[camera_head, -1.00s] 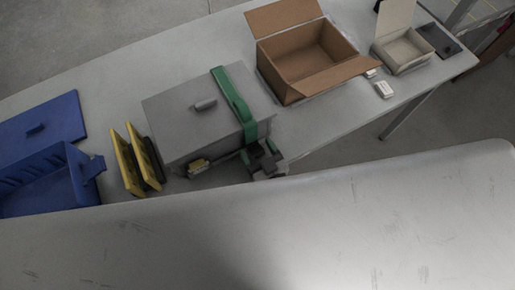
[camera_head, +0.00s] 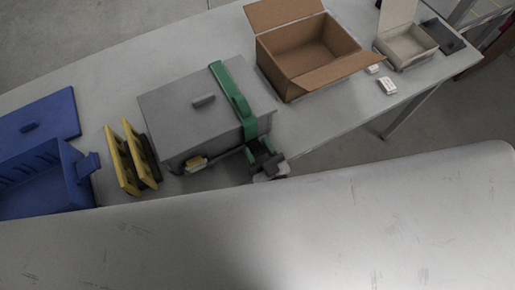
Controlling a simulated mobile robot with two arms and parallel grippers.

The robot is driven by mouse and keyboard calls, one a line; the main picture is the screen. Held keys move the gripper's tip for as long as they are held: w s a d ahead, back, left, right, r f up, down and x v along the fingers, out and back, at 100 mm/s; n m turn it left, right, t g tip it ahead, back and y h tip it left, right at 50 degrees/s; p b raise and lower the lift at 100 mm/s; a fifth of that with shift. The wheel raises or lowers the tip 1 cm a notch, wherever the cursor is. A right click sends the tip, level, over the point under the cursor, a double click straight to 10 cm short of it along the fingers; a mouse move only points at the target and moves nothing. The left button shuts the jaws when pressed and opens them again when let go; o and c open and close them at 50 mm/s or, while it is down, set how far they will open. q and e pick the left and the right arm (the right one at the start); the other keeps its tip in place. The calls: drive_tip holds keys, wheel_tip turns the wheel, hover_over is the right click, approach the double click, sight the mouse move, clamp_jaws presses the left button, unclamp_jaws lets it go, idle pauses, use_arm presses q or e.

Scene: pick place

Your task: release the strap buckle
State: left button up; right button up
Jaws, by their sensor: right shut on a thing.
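A grey lidded box (camera_head: 180,115) stands on the table with a green strap (camera_head: 234,95) over its lid and down its near right side. My right gripper (camera_head: 262,158) is at the lower right corner of the box, by the lower end of the strap. It is shut on a small green piece, which looks like the strap's buckle; the dark jaws hide most of it. I cannot tell whether the buckle is fastened. My left gripper is not in view.
Yellow and black panels (camera_head: 124,160) stand upright left of the box. A blue crate (camera_head: 45,180) and its blue lid (camera_head: 50,115) are farther left. An open cardboard box (camera_head: 300,60), a small pale box (camera_head: 405,45) and white packets (camera_head: 387,86) are on the right.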

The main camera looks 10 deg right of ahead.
drive_tip(key=o, duration=0.9)
drive_tip(key=shift+o, duration=0.2)
drive_tip(key=b+v, duration=0.1)
drive_tip(key=v, duration=0.9)
drive_tip(key=shift+s+d+b, duration=0.15)
drive_tip(key=shift+s+b, duration=0.25)
drive_tip(key=shift+f, duration=0.1)
